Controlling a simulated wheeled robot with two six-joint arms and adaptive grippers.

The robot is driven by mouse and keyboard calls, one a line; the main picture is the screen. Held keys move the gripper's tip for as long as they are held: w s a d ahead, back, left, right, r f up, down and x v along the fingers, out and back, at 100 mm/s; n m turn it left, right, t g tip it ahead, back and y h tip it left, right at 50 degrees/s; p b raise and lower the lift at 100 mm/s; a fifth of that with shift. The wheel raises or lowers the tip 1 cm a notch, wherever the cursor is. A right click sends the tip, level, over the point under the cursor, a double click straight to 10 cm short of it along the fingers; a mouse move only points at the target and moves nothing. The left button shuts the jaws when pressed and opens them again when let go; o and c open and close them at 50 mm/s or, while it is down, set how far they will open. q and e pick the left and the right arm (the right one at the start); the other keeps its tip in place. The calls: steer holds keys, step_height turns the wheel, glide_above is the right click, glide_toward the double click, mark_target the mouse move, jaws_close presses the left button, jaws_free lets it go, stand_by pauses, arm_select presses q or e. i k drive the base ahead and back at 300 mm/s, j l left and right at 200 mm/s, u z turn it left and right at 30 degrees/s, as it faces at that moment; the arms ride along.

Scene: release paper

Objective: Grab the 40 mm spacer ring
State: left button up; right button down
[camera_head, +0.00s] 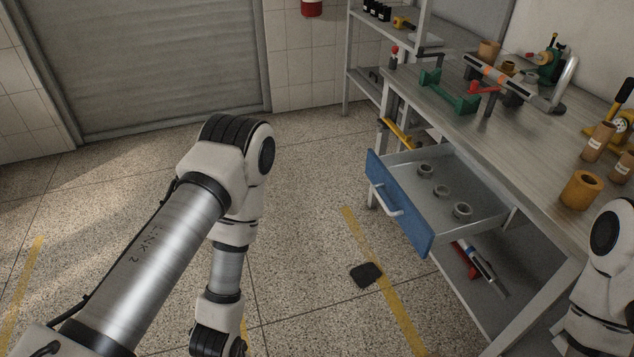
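Three small grey rings lie apart in an open drawer (487,204) with a blue front. The far ring (425,170) is at the back left. The middle ring (442,191) looks a little smaller. The near ring (462,211) is closest to the drawer's near side. No size marking is readable, so I cannot tell which is the 40 mm one. My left arm hangs over the floor left of the drawer, and its gripper is below the picture's edge. My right arm is at the right edge, and its gripper is out of view.
The workbench (445,97) above the drawer carries a green tool (449,92), a tan cylinder (581,190) and other tools. The drawer's blue front (400,204) juts out over the floor. A dark flat piece (366,274) lies on the floor. Floor left of the drawer is mostly clear.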

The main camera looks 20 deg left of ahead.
mark_target(462, 213)
steer(key=u, duration=0.15)
steer(key=i+j+z, duration=0.1)
steer(key=z, duration=0.35)
steer(key=j+z, duration=0.25)
steer(key=z, duration=0.2)
steer(key=j+z, duration=0.5)
steer(key=j, duration=1.6)
